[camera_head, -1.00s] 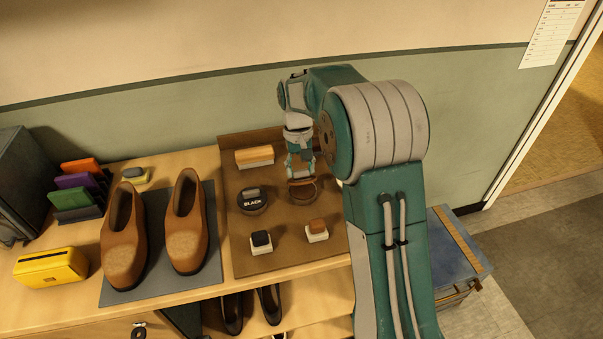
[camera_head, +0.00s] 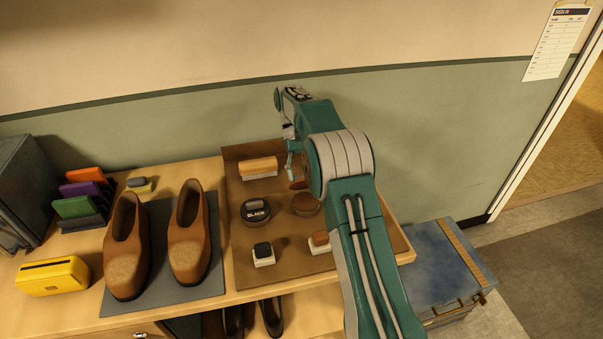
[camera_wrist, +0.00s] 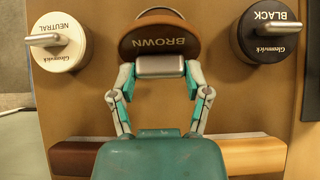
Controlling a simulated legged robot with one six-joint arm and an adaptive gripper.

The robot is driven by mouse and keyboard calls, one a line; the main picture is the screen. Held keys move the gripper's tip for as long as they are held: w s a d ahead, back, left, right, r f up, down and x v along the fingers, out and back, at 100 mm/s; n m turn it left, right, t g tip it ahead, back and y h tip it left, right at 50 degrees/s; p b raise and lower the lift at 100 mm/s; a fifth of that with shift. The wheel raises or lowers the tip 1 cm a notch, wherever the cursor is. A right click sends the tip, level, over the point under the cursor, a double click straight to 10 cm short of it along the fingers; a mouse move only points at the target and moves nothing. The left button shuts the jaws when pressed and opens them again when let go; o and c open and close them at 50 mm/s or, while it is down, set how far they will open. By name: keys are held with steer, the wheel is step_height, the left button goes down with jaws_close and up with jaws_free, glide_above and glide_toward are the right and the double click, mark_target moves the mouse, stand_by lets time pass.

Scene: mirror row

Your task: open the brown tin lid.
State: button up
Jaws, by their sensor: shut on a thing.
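The brown tin lid (camera_wrist: 160,42), marked BROWN, is in my gripper (camera_wrist: 160,72) in the wrist view. The fingers are shut on its silver handle (camera_wrist: 160,66). The lid is tilted, with its top face towards the wrist camera. In the head view the brown tin (camera_head: 306,205) stands on the tray with its round brown top exposed. The lid (camera_head: 298,185) shows only in part there, just above and behind the tin. My gripper (camera_head: 292,170) is partly hidden by my arm in that view.
The BLACK tin (camera_head: 256,211) stands left of the brown tin, and it also shows in the wrist view (camera_wrist: 264,40). A NEUTRAL tin (camera_wrist: 58,45) is on the other side. Brushes (camera_head: 264,254) lie in the tray (camera_head: 285,273). Brown shoes (camera_head: 189,240) stand on a grey mat.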

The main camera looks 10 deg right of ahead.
steer(key=shift+f, duration=0.15)
steer(key=o, duration=1.3)
steer(key=shift+w, duration=0.1)
steer(key=shift+o, duration=0.2)
steer(key=shift+a, duration=0.1)
steer(key=shift+r, duration=0.2)
